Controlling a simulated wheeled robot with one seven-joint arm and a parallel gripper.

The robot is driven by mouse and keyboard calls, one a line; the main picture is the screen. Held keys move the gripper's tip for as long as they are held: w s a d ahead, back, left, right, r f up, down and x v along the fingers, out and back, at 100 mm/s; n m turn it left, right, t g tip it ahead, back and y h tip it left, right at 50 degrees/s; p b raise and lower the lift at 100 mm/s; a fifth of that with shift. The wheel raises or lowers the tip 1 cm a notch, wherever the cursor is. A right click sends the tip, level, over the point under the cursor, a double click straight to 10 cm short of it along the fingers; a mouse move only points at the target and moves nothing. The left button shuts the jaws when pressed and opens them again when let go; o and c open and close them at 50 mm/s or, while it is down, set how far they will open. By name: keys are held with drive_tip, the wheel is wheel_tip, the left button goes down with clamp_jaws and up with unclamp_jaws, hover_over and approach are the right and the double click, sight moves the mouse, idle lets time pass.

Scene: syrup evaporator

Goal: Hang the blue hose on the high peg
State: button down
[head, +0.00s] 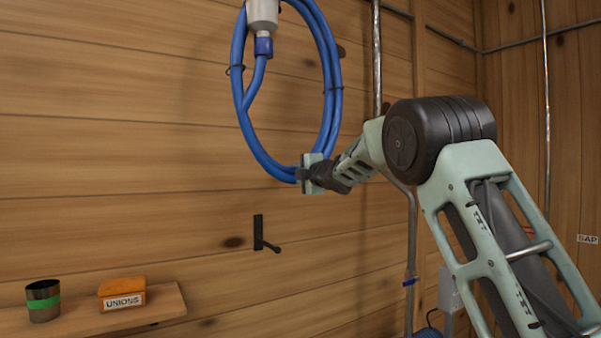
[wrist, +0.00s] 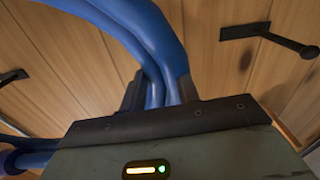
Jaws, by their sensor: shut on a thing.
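The blue hose (head: 331,85) is a tied coil, held up in front of the plank wall, its top cut off by the frame edge. A white fitting with a blue collar (head: 264,45) hangs inside it. My gripper (head: 306,175) is shut on the coil's lower right part; the hose strands (wrist: 165,70) pass between its fingers in the wrist view. A black wall peg (head: 262,235) is below the coil in the head view. The wrist view shows two black pegs, one upper right (wrist: 270,34) and one at the left edge (wrist: 12,76). I cannot tell which is the high one.
A wooden shelf (head: 165,305) at lower left holds a dark cup with a green band (head: 43,300) and an orange UNIONS box (head: 122,294). A metal pipe (head: 377,60) runs up the wall behind my arm. The wall left of the coil is clear.

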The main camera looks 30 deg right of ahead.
drive_tip(key=w+p, duration=0.8)
drive_tip(key=w, duration=0.4)
drive_tip(key=shift+a, duration=0.25)
idle(0.7)
idle(0.5)
drive_tip(key=f, duration=0.1)
drive_tip(key=w+f+b, duration=0.1)
drive_tip(key=shift+w+f, duration=0.15)
drive_tip(key=shift+f, duration=0.15)
idle(0.6)
